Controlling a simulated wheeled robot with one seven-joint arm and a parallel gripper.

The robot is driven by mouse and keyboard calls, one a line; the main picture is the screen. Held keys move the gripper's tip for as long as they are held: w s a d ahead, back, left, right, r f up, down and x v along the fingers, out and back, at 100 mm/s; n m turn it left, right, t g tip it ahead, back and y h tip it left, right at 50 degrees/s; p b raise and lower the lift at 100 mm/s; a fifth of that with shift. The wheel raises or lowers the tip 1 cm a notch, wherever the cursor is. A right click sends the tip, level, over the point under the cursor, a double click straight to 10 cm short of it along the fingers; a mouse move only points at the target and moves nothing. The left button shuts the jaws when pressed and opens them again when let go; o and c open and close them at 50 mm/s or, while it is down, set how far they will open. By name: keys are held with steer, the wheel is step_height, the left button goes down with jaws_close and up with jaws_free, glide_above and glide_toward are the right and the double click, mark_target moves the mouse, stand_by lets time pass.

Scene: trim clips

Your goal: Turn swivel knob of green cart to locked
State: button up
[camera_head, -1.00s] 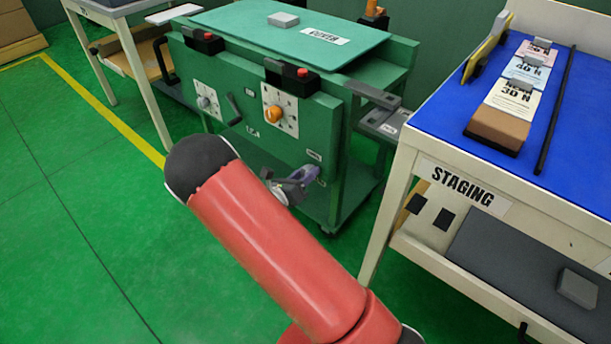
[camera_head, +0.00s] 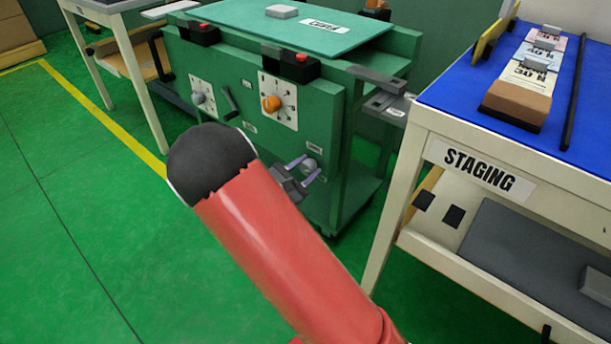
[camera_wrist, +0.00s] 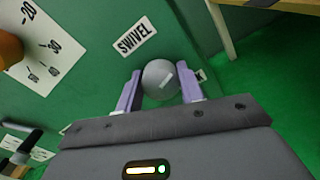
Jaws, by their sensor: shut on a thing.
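The green cart (camera_head: 290,110) stands ahead with its front panel facing me. Its swivel knob is a round grey knob (camera_wrist: 160,78) with a small pale mark, just below the SWIVEL label (camera_wrist: 134,37) in the wrist view. The knob also shows small in the head view (camera_head: 309,164). My gripper (camera_wrist: 159,88) has its two purple fingers on either side of the knob and is shut on it. In the head view my gripper (camera_head: 303,169) is low on the cart's right front, partly behind my red arm. I cannot read the knob's setting.
An orange knob (camera_head: 271,104) on a white dial plate and a second dial (camera_head: 202,97) sit higher on the panel. A black crank handle (camera_head: 230,102) is between them. The white STAGING table (camera_head: 430,152) stands close at the right. Floor at left is clear.

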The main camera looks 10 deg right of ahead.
steer(key=shift+f+m+b, duration=0.15)
steer(key=shift+m+b, duration=1.85)
steer(key=shift+m, duration=0.2)
steer(key=o, duration=1)
steer(key=shift+a, duration=0.1)
steer(key=v, duration=0.7)
steer(key=shift+s+a, duration=0.25)
steer(key=shift+s, duration=0.05)
steer(key=shift+p, duration=0.3)
